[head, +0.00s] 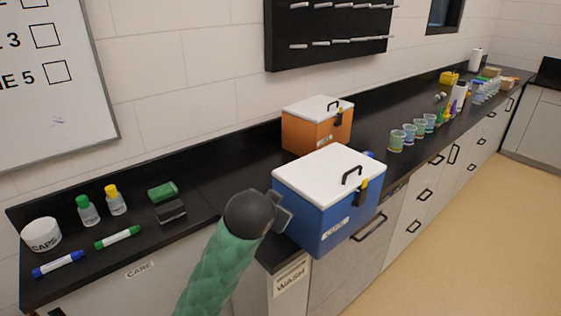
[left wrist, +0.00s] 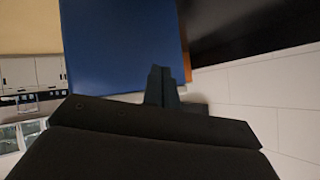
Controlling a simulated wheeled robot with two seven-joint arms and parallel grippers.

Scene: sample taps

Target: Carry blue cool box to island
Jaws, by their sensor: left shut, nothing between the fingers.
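The blue cool box (head: 318,217) has a white lid with a black handle and an orange-and-black latch. In the head view it stands at the front edge of the black counter. My left gripper (head: 284,212) is at the box's left side, very close to it; whether it touches is hard to tell. In the left wrist view the fingers (left wrist: 162,85) are shut and empty, with the blue box wall (left wrist: 115,45) filling the space just beyond them. My right gripper is in neither view. The island is not recognisable in these views.
An orange cool box (head: 305,132) stands behind the blue one. Several cups (head: 410,133) and bottles line the black counter to the right. Bottles, markers and a white caps tub (head: 42,234) sit on the left. The floor (head: 480,215) at right is clear.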

